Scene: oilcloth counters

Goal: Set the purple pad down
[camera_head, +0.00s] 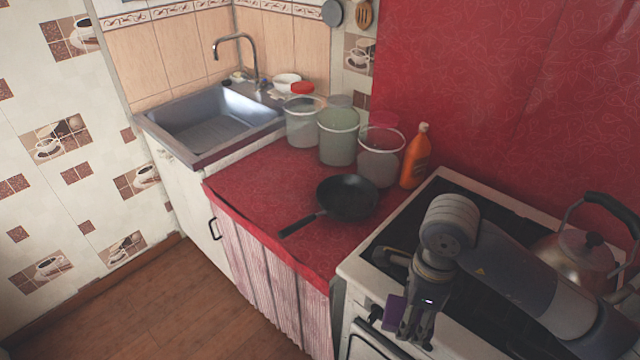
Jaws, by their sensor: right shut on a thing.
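The purple pad (393,312) shows at the lower middle right, at the fingers of my right gripper (408,330). My right gripper is shut on the pad and points down, in front of the stove's front edge in the picture. Part of the pad is hidden behind the fingers. I cannot tell how far it is from the stove. My left gripper is not in view.
A black frying pan (347,197) lies on the red counter (255,180), its handle toward the front. Several clear buckets (338,135) and an orange bottle (416,157) stand behind it. A kettle (575,262) sits on the stove (440,187). The counter's left part is clear, beside the sink (215,125).

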